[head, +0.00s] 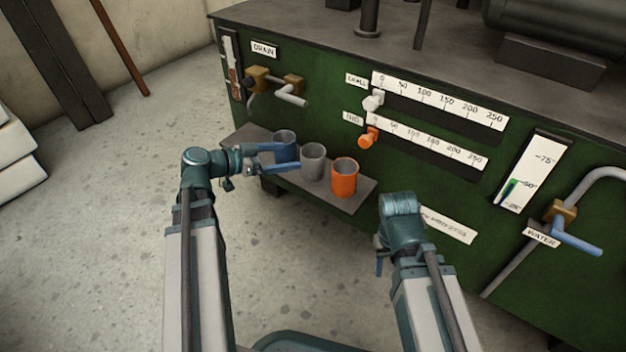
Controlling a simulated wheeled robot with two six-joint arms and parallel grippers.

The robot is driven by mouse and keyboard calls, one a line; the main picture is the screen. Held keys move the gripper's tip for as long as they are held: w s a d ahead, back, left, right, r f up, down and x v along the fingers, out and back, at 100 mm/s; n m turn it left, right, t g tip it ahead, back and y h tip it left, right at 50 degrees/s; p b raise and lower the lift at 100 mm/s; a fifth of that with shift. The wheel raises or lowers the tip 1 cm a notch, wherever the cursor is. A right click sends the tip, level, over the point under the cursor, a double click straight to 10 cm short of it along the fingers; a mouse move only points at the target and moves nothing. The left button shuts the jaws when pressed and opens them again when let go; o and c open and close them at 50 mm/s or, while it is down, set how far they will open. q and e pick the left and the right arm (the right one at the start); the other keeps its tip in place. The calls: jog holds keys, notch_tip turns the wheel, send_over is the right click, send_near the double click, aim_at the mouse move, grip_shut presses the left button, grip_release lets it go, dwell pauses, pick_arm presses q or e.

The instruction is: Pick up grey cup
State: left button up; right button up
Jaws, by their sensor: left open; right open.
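The grey cup (313,161) stands upright on a small dark shelf (350,203), between a blue cup (285,140) on its left and an orange cup (344,177) on its right. My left gripper (287,158) is open with its blue fingers pointing right. In the picture its fingers lie over the blue cup and just left of the grey cup; I cannot tell whether they touch either. My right gripper (380,262) is right of the shelf, in front of the green machine. It is mostly hidden behind its own wrist, and I see nothing in it.
The green machine (330,100) rises behind the shelf. White and orange slider knobs, a drain valve (275,84) and a water pipe with a blue lever (576,236) stick out from its front. Bare concrete floor (100,220) lies open on the left.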

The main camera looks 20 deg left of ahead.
pick_arm(q)
jog(key=b, duration=0.3)
send_near(322, 150)
jog(key=x, duration=0.4)
jog(key=shift+w+d+f, duration=0.2)
jog(key=shift+d, duration=0.1)
jog(key=b+x, duration=0.1)
jog(key=x, duration=0.4)
jog(key=shift+w+f, duration=0.15)
jog(key=shift+c, duration=0.2)
jog(key=c, duration=1.2)
jog(key=shift+c, duration=0.2)
